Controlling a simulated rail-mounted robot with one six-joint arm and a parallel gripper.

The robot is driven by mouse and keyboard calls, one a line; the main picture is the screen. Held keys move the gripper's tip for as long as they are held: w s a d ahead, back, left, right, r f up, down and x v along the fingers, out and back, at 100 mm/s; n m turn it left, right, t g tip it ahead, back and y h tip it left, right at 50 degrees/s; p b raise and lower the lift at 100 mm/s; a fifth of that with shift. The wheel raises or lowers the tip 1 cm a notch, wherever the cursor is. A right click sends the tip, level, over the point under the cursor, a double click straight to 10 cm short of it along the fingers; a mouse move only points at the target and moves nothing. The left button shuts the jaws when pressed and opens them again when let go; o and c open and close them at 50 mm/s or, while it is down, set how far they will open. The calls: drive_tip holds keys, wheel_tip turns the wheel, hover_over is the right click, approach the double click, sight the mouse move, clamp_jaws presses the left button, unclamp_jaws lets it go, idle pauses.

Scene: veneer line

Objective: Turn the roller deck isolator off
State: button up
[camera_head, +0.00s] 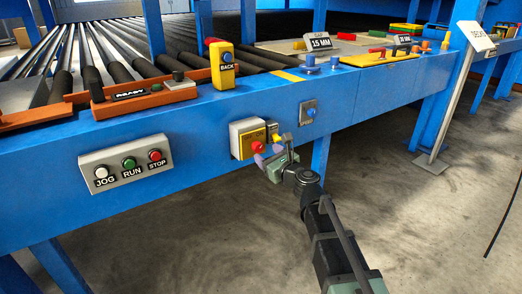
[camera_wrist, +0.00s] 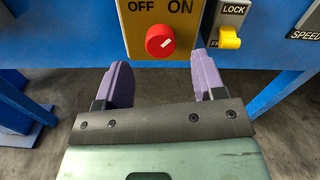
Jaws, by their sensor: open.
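The isolator is a yellow plate (camera_wrist: 135,45) on the front of the blue beam, marked OFF at left and ON at right. Its red round knob (camera_wrist: 160,43) has a white pointer mark slanting up and right, toward ON. In the head view the knob (camera_head: 257,147) sits low on the yellow plate (camera_head: 250,139). My gripper (camera_wrist: 163,76) is open, its two purple fingers spread below and to either side of the knob, nothing between them. In the head view my gripper (camera_head: 267,154) is close in front of the knob; contact cannot be told.
A lock switch (camera_wrist: 229,38) with a yellow lever is just right of the isolator. A blue-knobbed speed plate (camera_head: 308,112) is further right. A JOG, RUN, STOP box (camera_head: 127,166) is left, and a yellow BACK button box (camera_head: 222,66) stands above. Floor in front is clear.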

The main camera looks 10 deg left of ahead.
sight(259, 148)
drive_tip(key=x, duration=0.4)
drive_tip(key=shift+w+a, duration=0.15)
drive_tip(key=shift+w, duration=0.05)
drive_tip(key=c, duration=0.9)
drive_tip(key=shift+n, duration=0.4)
drive_tip(key=n, duration=0.3)
drive_tip(key=shift+s, duration=0.1)
drive_tip(key=n, duration=0.5)
drive_tip(key=shift+f, duration=0.1)
drive_tip(key=n, duration=0.9)
drive_tip(key=shift+f, duration=0.1)
drive_tip(key=shift+n, duration=0.3)
